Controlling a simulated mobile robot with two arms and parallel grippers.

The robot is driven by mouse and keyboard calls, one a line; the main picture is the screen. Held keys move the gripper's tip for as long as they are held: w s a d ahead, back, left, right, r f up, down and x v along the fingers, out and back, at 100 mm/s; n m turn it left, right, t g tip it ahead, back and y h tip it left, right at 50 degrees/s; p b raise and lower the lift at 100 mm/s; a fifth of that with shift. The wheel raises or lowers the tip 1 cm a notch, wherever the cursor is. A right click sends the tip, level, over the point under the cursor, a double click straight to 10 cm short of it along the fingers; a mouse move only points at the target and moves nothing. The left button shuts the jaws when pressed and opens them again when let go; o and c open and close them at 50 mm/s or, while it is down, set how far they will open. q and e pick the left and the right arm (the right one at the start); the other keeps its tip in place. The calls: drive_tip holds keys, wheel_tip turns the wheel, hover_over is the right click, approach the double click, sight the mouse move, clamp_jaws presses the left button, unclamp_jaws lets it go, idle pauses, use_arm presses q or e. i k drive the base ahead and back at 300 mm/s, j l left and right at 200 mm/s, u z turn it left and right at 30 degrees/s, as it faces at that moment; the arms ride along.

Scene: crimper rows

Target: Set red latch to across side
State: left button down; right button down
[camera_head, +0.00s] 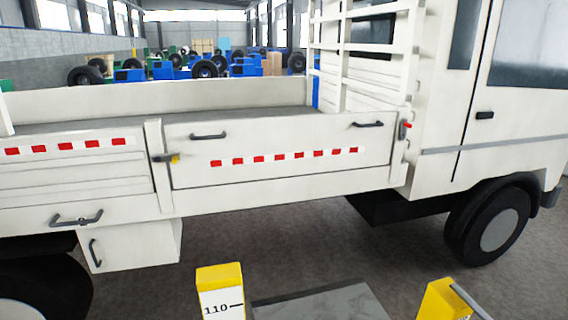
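The red latch (405,131) is small and sits on the post at the right end of the truck's white drop-side panel (285,172), beside the cab. Its handle looks roughly upright, but it is too small to tell its exact setting. A yellow latch (174,158) with a dark bar sits at the panel's left end and looks roughly level. The panel is up and has two dark handles near its top edge. Neither of my grippers shows in the head view.
The white truck cab (430,100) stands at the right, with a front wheel (490,228) below. A storage box (135,246) hangs under the bed at the left. Blue machines and tyres stand far behind.

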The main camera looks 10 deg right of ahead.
sight(405, 123)
drive_tip(key=l+u, duration=0.1)
drive_tip(key=l, duration=0.4)
drive_tip(key=l+u, duration=0.15)
drive_tip(key=l, duration=0.3)
drive_tip(key=k+l+u, duration=0.1)
drive_tip(key=l, duration=0.4)
drive_tip(key=l+u, duration=0.1)
drive_tip(key=l, duration=0.4)
drive_tip(key=k+l+u, duration=0.15)
drive_tip(key=l, duration=0.3)
drive_tip(key=k+l+u, duration=0.1)
drive_tip(key=l, duration=0.35)
drive_tip(key=i+l+u, duration=0.2)
drive_tip(key=l, duration=0.55)
drive_tip(key=l+u, duration=0.15)
drive_tip(key=l, duration=0.6)
drive_tip(key=i+l, duration=0.25)
drive_tip(key=l, duration=0.15)
drive_tip(key=i+l, duration=0.2)
drive_tip(key=l, duration=0.15)
drive_tip(key=u, duration=0.05)
